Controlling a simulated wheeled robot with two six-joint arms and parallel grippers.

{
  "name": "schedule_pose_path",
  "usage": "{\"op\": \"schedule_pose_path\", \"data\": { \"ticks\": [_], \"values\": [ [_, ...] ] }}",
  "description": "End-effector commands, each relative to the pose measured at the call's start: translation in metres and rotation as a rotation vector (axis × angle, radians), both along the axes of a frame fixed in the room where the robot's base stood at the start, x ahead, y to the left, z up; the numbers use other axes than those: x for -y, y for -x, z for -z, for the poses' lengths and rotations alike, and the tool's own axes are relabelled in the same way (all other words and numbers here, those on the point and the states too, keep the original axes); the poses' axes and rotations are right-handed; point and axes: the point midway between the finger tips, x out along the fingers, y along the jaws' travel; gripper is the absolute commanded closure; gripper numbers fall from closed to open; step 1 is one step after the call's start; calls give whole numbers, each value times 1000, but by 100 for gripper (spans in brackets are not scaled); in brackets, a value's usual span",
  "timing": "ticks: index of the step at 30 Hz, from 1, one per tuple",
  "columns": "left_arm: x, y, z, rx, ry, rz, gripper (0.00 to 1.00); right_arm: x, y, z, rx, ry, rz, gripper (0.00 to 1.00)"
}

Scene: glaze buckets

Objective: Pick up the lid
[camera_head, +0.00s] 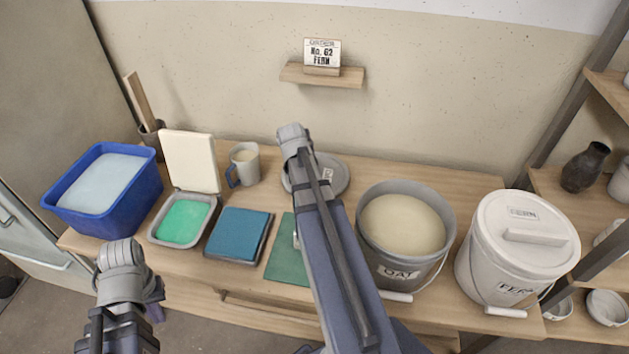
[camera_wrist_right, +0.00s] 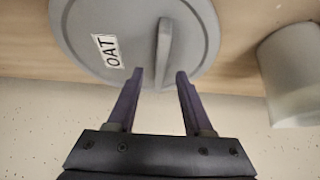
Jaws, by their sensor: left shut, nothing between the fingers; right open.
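The round grey lid (camera_wrist_right: 85,50) marked OAT lies on the wooden table, with a raised bar handle across its middle. In the head view the lid (camera_head: 341,178) is partly covered by my right arm. My right gripper (camera_wrist_right: 160,74) is open, and its two purple fingers are on either side of the near end of the handle (camera_wrist_right: 164,45). Whether they touch it I cannot tell. In the head view the right fingers are hidden. My left gripper (camera_head: 155,301) is shut and empty, low at the left, in front of the table.
The open OAT bucket (camera_head: 404,226) and the lidded FERN bucket (camera_head: 513,262) stand at the right. A mug (camera_head: 246,163) is left of the lid.

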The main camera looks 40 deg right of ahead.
Motion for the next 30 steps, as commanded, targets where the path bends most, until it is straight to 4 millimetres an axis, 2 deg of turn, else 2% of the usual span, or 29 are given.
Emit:
{"op": "schedule_pose_path", "data": {
  "ticks": [1, 3, 12, 26, 30],
  "values": [
    [0, 0, 13, 0, 0, 0, 100, 4, -4, 13, 0, 0, 1, 49],
    [0, 0, 19, 0, 0, 0, 100, 7, -6, 19, 0, 0, 1, 49],
    [0, 0, 20, 0, 0, 0, 100, 9, -7, 20, 0, 0, 0, 49],
    [0, 0, 20, 0, 0, 0, 100, 9, -7, 20, 0, 0, 0, 99],
    [0, 0, 20, 0, 0, 0, 100, 9, -7, 20, 0, 0, 0, 100]
  ]
}}
